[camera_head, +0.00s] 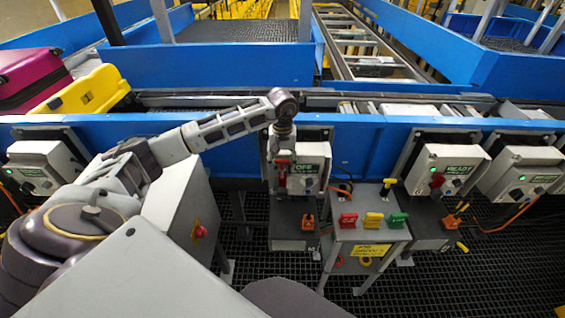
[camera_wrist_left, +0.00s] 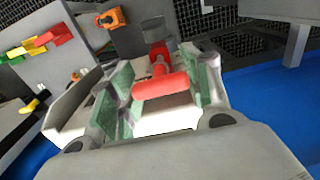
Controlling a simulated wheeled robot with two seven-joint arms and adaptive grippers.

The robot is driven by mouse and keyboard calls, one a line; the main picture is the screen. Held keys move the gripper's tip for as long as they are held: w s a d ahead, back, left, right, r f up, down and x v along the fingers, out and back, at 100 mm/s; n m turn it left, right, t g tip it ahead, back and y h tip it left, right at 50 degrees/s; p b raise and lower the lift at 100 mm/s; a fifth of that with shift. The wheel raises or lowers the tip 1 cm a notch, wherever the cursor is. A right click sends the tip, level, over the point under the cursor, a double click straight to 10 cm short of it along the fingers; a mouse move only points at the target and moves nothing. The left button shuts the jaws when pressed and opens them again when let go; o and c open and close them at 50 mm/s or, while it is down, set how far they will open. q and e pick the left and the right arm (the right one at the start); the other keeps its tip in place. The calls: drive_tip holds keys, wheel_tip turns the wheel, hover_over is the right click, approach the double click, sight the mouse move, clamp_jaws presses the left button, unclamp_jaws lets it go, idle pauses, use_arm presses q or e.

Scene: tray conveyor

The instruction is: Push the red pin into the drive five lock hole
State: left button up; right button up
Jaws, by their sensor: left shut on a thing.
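My left gripper (camera_head: 281,146) reaches to the front of a grey drive box (camera_head: 311,163) whose green display seems to read OFF. In the left wrist view its two green-padded fingers (camera_wrist_left: 166,88) are shut on a red T-shaped piece, which I take as the red pin (camera_wrist_left: 160,86). Red also shows just below the gripper in the head view (camera_head: 283,180). The lock hole is hidden, and I cannot tell how deep the stem sits. My right gripper is out of view.
A stand (camera_head: 366,236) with red, yellow and green tags is right of the box. An orange piece (camera_head: 308,222) is below the box. Another drive box (camera_head: 445,165) reads READY. The blue conveyor side (camera_head: 365,130) runs behind. Dark grating (camera_head: 450,280) is clear in front.

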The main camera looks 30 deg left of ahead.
sight(283, 169)
use_arm(q)
drive_tip(key=shift+f+b, duration=0.6)
drive_tip(key=shift+f, duration=0.2)
drive_tip(key=shift+f+b, duration=0.85)
drive_tip(key=shift+f, duration=0.25)
idle(0.6)
drive_tip(key=o, duration=1.1)
drive_tip(key=shift+r, duration=6)
